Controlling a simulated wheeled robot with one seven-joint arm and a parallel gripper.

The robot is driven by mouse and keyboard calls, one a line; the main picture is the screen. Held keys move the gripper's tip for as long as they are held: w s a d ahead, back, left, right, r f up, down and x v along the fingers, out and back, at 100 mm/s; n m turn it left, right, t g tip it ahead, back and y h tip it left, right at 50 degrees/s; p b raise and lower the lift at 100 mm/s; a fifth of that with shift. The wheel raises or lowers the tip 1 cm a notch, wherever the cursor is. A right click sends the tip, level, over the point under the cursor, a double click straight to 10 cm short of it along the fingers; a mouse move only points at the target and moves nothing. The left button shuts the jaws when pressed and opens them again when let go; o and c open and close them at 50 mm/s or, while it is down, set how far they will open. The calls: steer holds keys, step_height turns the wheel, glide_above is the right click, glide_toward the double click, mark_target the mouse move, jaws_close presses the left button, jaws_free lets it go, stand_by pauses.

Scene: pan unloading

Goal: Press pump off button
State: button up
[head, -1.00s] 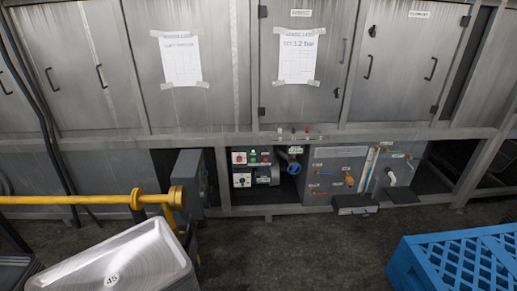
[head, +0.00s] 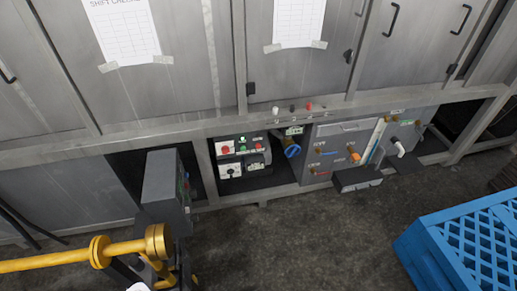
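The pump controls sit in a low recess of the grey steel machine frame. A small dark control panel (head: 241,149) there carries a red button (head: 227,149) on a white plate, with lit green marks beside it. A black knob (head: 230,170) on a white plate sits below the red button. The labels are too small to read, so I cannot tell which button is pump off. My gripper is not in view.
A grey box (head: 168,190) stands left of the recess. A yellow bar (head: 60,260) with a flanged end crosses the lower left. A blue crate (head: 465,245) fills the lower right. Valves (head: 355,155) sit right of the panel. The dark floor (head: 300,240) between is clear.

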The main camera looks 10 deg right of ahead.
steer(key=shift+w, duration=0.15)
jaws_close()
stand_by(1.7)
